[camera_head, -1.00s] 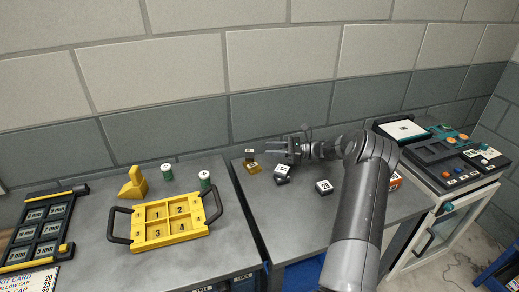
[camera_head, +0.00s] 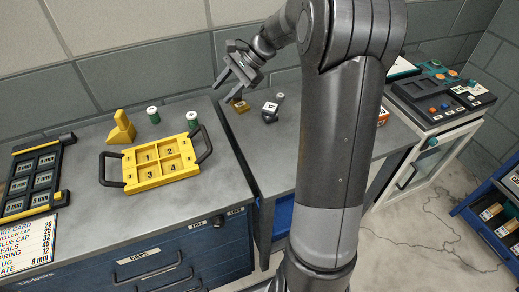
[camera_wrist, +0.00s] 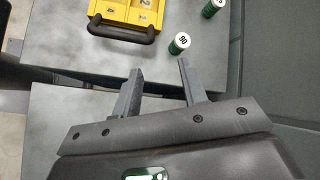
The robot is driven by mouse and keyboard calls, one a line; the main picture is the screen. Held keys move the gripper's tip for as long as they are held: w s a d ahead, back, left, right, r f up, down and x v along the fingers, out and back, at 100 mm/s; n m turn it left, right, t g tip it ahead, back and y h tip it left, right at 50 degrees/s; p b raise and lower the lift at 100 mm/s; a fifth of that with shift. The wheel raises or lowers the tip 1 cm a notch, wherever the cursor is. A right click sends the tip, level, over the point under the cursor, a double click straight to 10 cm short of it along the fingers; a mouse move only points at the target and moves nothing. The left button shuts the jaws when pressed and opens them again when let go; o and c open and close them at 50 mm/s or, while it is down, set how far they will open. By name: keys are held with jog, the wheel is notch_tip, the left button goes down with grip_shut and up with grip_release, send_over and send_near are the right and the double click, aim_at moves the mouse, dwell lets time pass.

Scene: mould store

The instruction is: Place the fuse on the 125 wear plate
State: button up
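My gripper (camera_head: 222,92) is raised over the left part of the right bench. In the wrist view its fingers (camera_wrist: 158,70) are apart with nothing between them. A small yellow block (camera_head: 239,107) lies on the bench just below and right of the fingers. A dark block with a white label (camera_head: 270,110) stands right of it, with a small grey round piece (camera_head: 279,97) behind. I cannot tell which piece is the fuse, and no label reading 125 is legible. My arm hides part of the right bench.
The left bench holds a yellow tray with numbered compartments (camera_head: 128,160), green white-topped cylinders (camera_head: 192,119), a yellow stepped block (camera_head: 122,129) and a black rack (camera_head: 33,172). A control panel (camera_head: 440,92) stands far right. A gap separates the benches.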

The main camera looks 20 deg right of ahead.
jog(key=s+a+r+n+t+h, duration=0.1)
jog(key=s+a+r+n+h, duration=0.15)
jog(key=s, duration=0.55)
jog(key=s+a+r+n+h, duration=0.1)
jog(key=s+r+n+h, duration=0.25)
jog(key=s, duration=0.35)
jog(key=s+d+n+t+h, duration=0.1)
jog(key=s+n+t+h, duration=0.2)
jog(key=s, duration=1.2)
jog(key=n, duration=0.3)
jog(key=shift+d+f+n+t, duration=0.3)
jog(key=o, duration=0.4)
